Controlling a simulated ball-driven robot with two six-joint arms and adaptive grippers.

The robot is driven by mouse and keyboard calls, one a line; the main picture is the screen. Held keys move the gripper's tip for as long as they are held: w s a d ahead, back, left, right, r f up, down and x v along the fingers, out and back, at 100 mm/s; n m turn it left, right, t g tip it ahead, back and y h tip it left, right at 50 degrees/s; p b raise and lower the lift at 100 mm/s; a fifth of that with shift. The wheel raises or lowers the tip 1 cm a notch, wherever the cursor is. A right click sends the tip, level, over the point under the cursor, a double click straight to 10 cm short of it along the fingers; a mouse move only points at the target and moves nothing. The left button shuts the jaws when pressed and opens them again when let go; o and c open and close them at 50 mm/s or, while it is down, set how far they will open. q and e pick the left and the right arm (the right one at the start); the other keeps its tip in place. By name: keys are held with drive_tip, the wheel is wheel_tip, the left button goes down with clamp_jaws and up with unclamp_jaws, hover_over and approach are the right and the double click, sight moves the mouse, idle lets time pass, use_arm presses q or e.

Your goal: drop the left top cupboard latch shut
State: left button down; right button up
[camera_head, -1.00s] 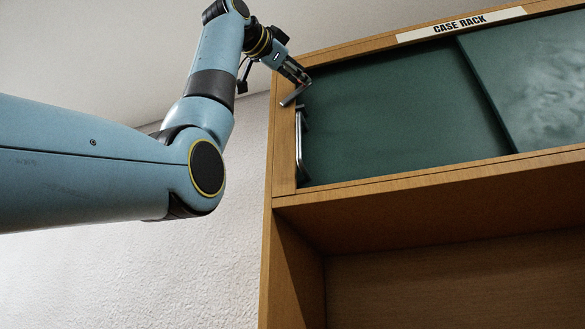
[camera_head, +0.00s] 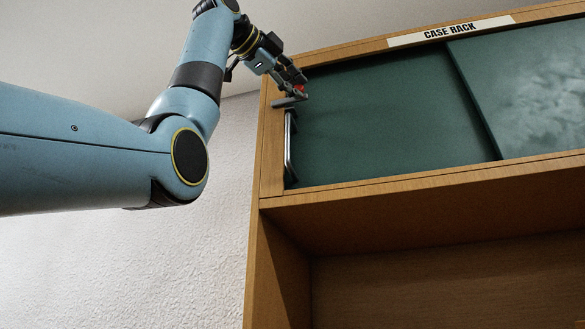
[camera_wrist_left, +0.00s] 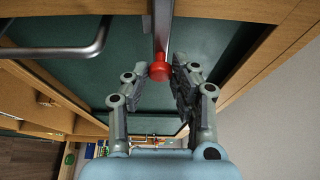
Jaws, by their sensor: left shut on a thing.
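The left top cupboard latch (camera_head: 288,102) is a grey metal bar at the left upright of the cupboard, above the door handle. It lies close to level, its right end a little higher. Its red knob (camera_wrist_left: 160,70) shows in the left wrist view at the near end of the bar. My left gripper (camera_head: 299,90) is at the latch's right end, with some red showing between its fingers. In the left wrist view my left gripper (camera_wrist_left: 157,76) has its fingertips on either side of the knob and is shut on it. My right gripper is not in view.
A metal bar handle (camera_head: 289,145) stands on the left green sliding door (camera_head: 390,120), just below the latch. A second green door (camera_head: 530,85) is at the right. The wooden cupboard frame (camera_head: 420,182) surrounds them, with a "CASE RACK" label (camera_head: 450,31) above. An open shelf space lies below.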

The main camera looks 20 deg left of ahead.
use_arm(q)
drive_tip(key=shift+f, duration=0.15)
drive_tip(key=c, duration=1.1)
unclamp_jaws()
drive_tip(key=v, duration=1.2)
